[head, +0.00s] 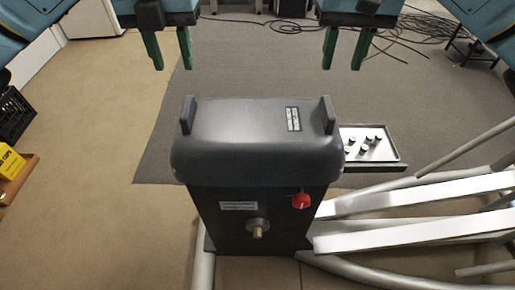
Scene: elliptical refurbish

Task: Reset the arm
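My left gripper (172,64) hangs at the top, left of centre. Its two green fingers are apart, with only floor behind the gap. My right gripper (342,64) hangs at the top, right of centre, with its green fingers also apart and empty. Both are beyond the dark grey elliptical housing (250,145) in the picture and appear clear of it. The housing has two upright tabs, a red knob (301,201) and a short brass-tipped shaft (257,229) on its near face. White and silver bars (420,206) of the machine extend to the right.
A black-edged tray (391,155) with several small dark parts is right of the housing. Loose black cables (420,28) lie on the grey carpet (240,75) at the back. A black crate (14,115) and yellow box (10,163) are at the left. Tan floor there is clear.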

